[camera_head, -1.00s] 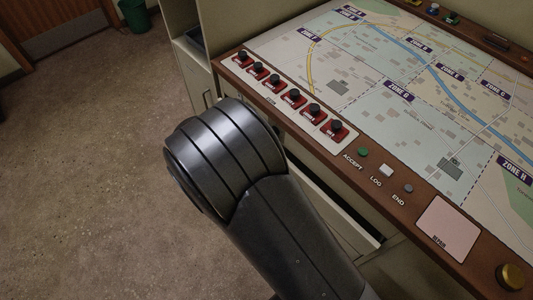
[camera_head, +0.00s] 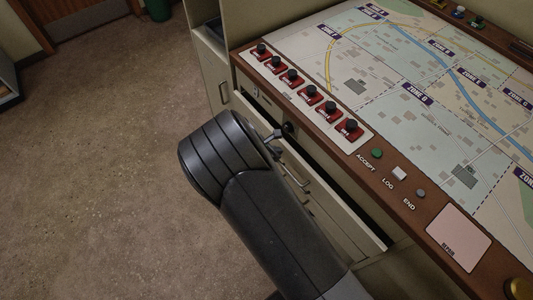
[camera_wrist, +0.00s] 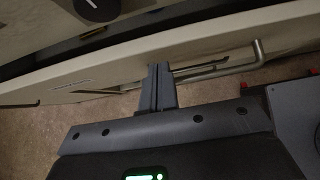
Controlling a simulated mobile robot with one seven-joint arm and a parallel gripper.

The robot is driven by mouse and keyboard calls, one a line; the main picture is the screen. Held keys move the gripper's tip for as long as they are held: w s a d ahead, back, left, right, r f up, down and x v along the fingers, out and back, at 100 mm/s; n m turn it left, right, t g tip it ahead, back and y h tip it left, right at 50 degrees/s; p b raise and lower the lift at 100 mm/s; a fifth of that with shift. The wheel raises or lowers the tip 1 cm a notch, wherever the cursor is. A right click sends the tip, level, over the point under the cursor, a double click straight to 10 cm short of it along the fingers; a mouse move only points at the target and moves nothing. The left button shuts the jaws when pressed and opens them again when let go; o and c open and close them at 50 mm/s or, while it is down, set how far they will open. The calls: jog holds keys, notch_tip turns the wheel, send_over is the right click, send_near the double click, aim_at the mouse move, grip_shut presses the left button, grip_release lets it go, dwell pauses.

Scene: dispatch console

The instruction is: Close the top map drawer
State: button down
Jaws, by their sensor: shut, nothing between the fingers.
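The top map drawer (camera_head: 340,218) stands partly open below the front edge of the console, with a dark gap behind its cream front. Its bar handle (camera_head: 299,177) shows in the head view. In the wrist view the drawer front (camera_wrist: 110,76) runs across the picture, with the metal handle (camera_wrist: 225,68) right of centre. In the head view my arm mostly hides the gripper.
The console (camera_head: 404,207) overhangs the drawer, with red-based switches (camera_head: 311,93), several buttons and a zone map (camera_head: 400,75) on top. A dark round knob (camera_wrist: 97,8) lies beyond the drawer front. Open floor (camera_head: 110,170) is clear on the left.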

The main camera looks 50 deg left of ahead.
jog(key=shift+w, duration=0.65)
jog(key=shift+w, duration=1.3)
jog(key=shift+s, duration=0.1)
jog(key=s+f+v, duration=0.2)
jog(key=v, duration=1)
jog(key=t, duration=0.9)
send_near(297, 161)
jog(key=w, duration=0.9)
jog(key=shift+w, duration=0.2)
